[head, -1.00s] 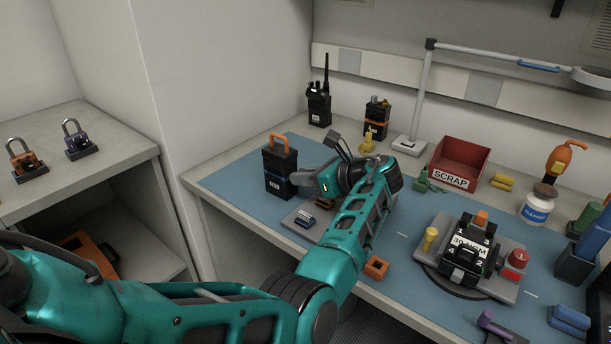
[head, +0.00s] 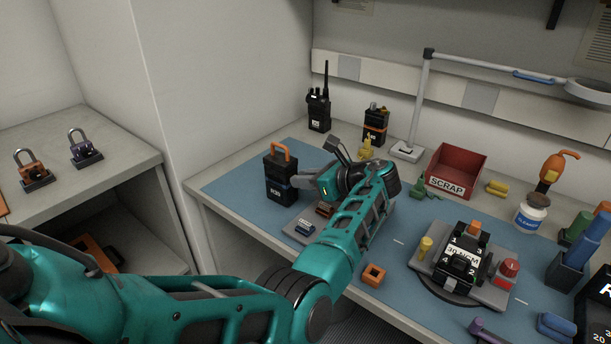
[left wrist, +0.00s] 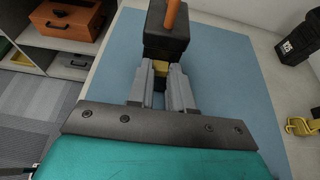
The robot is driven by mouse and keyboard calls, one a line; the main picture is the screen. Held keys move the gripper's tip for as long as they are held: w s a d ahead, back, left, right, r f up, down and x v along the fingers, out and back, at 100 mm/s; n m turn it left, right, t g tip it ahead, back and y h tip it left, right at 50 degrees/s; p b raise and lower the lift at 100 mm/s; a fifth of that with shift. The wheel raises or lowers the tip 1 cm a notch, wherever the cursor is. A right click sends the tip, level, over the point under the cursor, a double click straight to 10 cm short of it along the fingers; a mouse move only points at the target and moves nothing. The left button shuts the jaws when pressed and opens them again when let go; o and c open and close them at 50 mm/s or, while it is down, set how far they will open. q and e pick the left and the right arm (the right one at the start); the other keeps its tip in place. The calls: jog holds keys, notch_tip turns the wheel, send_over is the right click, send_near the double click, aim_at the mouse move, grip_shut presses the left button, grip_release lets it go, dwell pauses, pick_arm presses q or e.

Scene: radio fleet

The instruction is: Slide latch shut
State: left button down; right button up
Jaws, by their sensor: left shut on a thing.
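A black case (head: 281,178) with an orange handle stands upright on the blue mat at the left of the bench. My left gripper (head: 299,181) reaches its right side. In the left wrist view the fingers (left wrist: 161,72) straddle a small brass-coloured latch piece (left wrist: 161,67) low on the near face of the black case (left wrist: 166,40). The gripper is shut on this piece. The fingers hide much of the latch, so I cannot tell how far along it sits. My right gripper is not in view.
A grey tray (head: 291,229) with small parts lies under my forearm. An orange block (head: 373,275) and a fixture plate (head: 428,277) holding a black device are to the right. Radios (head: 318,110), a red scrap bin (head: 457,166) and a lamp stand (head: 407,151) are behind.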

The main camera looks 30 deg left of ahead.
pick_arm(q)
jog(key=c, duration=1)
grip_release()
jog(key=v, duration=1.3)
jog(key=shift+f, duration=0.1)
